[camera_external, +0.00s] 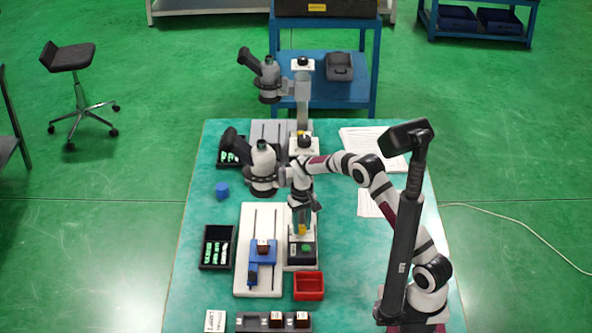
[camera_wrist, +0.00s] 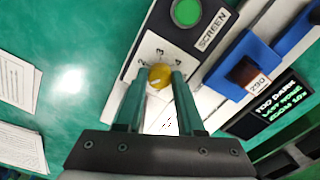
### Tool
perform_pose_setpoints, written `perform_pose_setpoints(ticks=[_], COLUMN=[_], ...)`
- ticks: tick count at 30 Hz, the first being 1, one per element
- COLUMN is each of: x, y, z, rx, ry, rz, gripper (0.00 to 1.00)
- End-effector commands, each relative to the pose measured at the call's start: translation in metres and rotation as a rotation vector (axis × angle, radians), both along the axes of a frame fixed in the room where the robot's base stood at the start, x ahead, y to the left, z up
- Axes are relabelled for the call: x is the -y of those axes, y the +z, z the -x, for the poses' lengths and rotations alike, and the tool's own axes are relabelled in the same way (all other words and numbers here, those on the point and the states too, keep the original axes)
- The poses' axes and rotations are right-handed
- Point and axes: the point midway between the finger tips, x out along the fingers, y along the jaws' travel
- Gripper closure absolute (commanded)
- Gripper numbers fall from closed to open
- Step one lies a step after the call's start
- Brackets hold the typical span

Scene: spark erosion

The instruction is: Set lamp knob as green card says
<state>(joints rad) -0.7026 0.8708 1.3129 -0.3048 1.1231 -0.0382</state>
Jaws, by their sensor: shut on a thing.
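The lamp knob (camera_wrist: 159,76) is a round yellow knob on a white panel in the wrist view. Digits 2, 3 and 4 are printed around its far side; its pointer mark cannot be read. My gripper (camera_wrist: 158,85) has its two green fingers shut on the knob, one on each side. In the wrist view a dark display (camera_wrist: 270,106) shows "TOO DARK" above green lines that are hard to read. I cannot make out a separate green card.
A green button (camera_wrist: 187,12) marked SCREEN is close to the knob. A blue carriage (camera_external: 262,251) holds a brown block. The microscope head (camera_external: 263,168) stands above.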

Motion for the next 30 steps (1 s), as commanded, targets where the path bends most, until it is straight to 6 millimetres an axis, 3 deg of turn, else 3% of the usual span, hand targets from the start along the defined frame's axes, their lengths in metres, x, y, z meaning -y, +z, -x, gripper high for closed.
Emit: perform_pose_setpoints(ticks=[18, 30], x=[-0.0006, -0.0005], y=[0.0013, 0.0014], z=[-0.0005, -0.0006], rx=[0.002, 0.002], ry=[-0.568, -0.822], rz=[-0.001, -0.003], gripper=[1.0, 1.0])
